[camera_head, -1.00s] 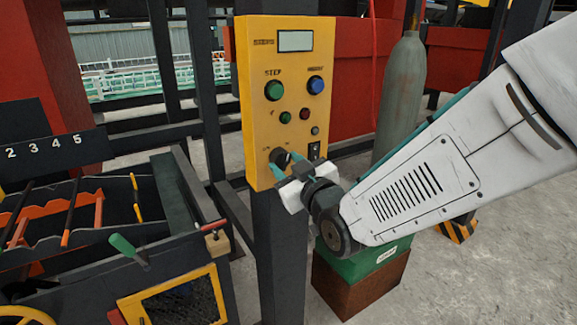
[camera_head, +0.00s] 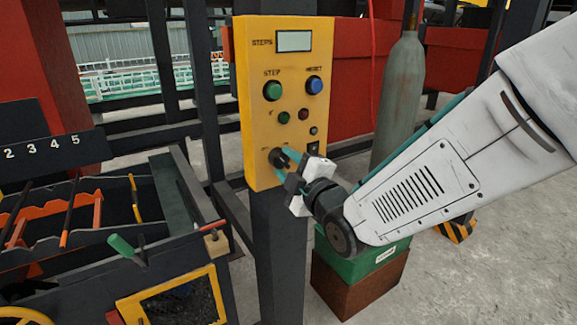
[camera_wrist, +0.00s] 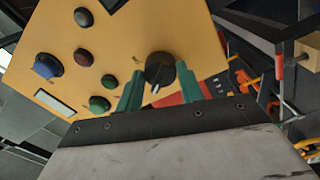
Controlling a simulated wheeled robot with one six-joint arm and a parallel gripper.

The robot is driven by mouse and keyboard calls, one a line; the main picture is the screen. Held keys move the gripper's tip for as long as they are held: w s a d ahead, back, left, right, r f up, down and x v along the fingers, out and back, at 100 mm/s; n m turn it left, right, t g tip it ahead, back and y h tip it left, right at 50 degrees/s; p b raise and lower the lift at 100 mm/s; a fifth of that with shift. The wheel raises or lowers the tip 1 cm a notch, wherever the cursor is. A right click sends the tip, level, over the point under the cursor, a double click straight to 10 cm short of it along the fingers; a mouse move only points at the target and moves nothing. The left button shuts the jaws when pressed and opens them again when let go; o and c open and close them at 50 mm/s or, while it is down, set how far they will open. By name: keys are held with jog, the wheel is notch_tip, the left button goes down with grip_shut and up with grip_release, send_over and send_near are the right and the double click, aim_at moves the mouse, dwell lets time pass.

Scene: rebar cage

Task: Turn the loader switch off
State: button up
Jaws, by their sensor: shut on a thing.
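The loader switch is a black rotary knob (camera_head: 277,157) low on the left of the yellow control panel (camera_head: 259,110). My gripper (camera_head: 284,167) is at the knob, its green fingers rolled so that one is above the other. In the wrist view the knob (camera_wrist: 160,68) sits between the two green fingertips (camera_wrist: 158,84), with a white pointer mark on its face. The gripper is shut on the knob. The small labels around the knob are too blurred to read.
The panel also carries a green button (camera_head: 272,91), a blue button (camera_head: 314,85), smaller buttons and a display (camera_head: 294,41). A dark post (camera_head: 278,250) holds it up. A grey gas cylinder (camera_head: 400,100) stands behind my arm. A black machine with orange bars (camera_head: 70,213) is at left.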

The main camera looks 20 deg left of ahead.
jog(key=shift+n, duration=1.2)
jog(key=o, duration=1)
jog(key=v, duration=0.8)
